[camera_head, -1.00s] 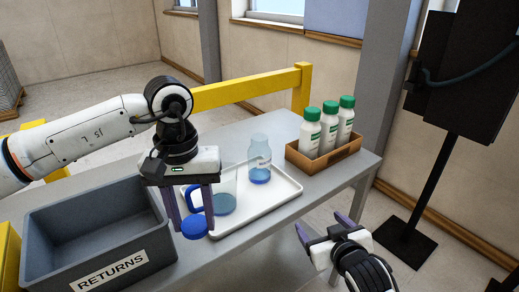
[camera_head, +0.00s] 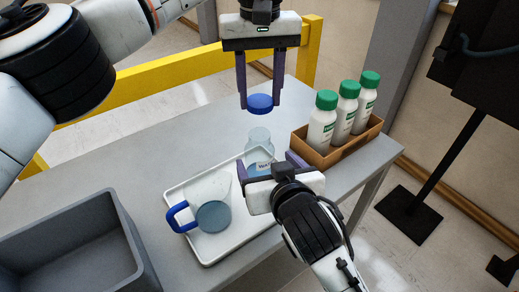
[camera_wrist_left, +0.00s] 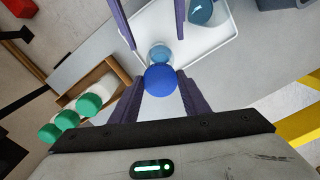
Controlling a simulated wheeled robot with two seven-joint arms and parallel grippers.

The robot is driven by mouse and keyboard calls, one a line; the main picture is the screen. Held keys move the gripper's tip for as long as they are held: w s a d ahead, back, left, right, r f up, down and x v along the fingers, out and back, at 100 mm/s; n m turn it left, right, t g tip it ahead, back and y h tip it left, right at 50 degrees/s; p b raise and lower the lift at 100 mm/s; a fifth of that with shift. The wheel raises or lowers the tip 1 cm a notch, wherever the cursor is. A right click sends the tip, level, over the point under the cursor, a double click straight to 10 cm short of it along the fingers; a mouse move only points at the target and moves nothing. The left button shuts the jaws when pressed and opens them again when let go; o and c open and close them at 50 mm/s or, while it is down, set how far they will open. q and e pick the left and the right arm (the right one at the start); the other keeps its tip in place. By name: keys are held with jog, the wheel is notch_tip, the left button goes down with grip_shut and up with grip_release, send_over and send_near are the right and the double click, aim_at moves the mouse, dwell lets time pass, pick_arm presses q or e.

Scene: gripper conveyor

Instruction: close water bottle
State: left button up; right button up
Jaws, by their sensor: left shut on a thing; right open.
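My left gripper (camera_head: 260,104) is shut on the blue cap (camera_head: 261,102), held level between its fingertips above the water bottle. The cap is apart from the bottle's mouth in the head view. My right gripper (camera_head: 268,165) is open, its fingers on either side of the bottle's lower body, which its hand partly hides. The left wrist view shows the cap (camera_wrist_left: 160,79) in front of the bottle (camera_wrist_left: 160,53); I cannot tell exact alignment.
A clear pitcher with a blue handle (camera_head: 179,217) stands on the tray, left of the bottle. A brown box (camera_head: 341,152) with white, green-capped bottles stands to the right. A grey crate (camera_head: 127,228) is at left. A yellow rail (camera_head: 190,82) runs behind the table.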

pick_arm(q)
jog(key=shift+s, duration=0.2)
pick_arm(e)
jog(key=shift+s, duration=0.2)
jog(key=shift+w, duration=0.1)
jog(key=x, duration=1.2)
jog(key=c, duration=1.6)
pick_arm(q)
jog(key=shift+f, duration=2.55)
jog(key=shift+f, duration=0.9)
